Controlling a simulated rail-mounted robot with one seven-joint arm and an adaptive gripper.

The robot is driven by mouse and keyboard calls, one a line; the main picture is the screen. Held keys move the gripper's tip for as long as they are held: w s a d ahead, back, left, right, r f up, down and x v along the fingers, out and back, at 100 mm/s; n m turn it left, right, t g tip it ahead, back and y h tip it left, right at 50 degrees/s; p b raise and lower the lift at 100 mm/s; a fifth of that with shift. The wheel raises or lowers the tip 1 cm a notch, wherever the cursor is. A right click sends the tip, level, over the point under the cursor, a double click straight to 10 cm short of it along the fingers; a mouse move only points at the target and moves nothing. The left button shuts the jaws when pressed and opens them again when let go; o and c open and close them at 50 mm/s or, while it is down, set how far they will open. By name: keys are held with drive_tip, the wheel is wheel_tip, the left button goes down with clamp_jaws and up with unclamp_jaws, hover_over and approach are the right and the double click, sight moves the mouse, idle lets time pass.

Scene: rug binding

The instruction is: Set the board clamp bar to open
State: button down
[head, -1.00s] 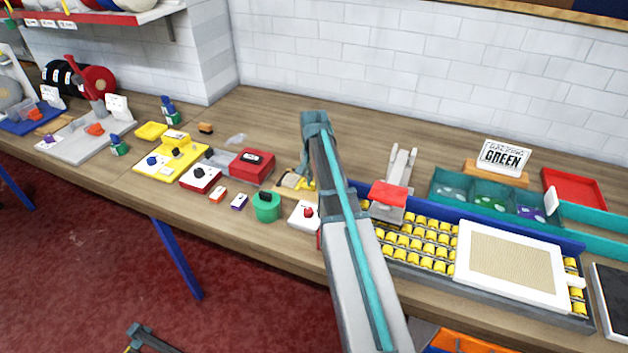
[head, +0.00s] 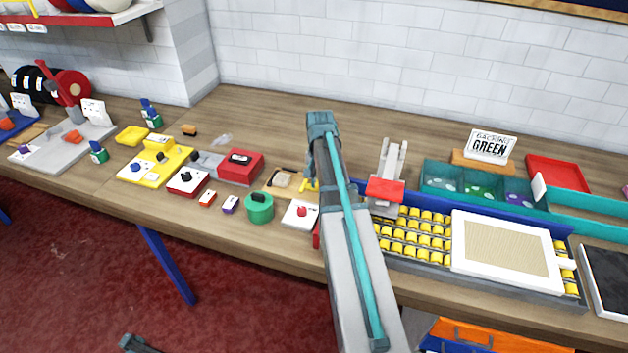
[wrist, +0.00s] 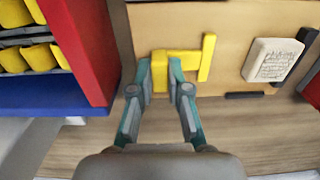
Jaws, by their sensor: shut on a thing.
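The board clamp bar (wrist: 206,62) is yellow and lies on a light wooden board (wrist: 150,22) in the wrist view. It has a short block at its left and a longer crosswise bar at its right. My gripper (wrist: 160,74) is shut on the short block, one teal fingertip at each side. In the head view a bit of the yellow clamp bar (head: 310,185) shows left of my arm, on the wooden board (head: 271,187).
A pale block (wrist: 272,59) sits on the board, right of the clamp bar. A red and blue rack (wrist: 88,45) with yellow rollers stands close at left. In the head view a green round tin (head: 259,208) and a white box with a red knob (head: 300,213) stand in front.

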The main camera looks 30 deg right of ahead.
drive_tip(key=c, duration=1.1)
unclamp_jaws()
drive_tip(key=shift+s+d, duration=0.25)
drive_tip(key=shift+w+r, duration=0.1)
drive_tip(key=shift+r, duration=0.35)
wheel_tip(320, 180, up, 11)
drive_tip(key=shift+r, duration=0.1)
drive_tip(key=shift+a, duration=0.1)
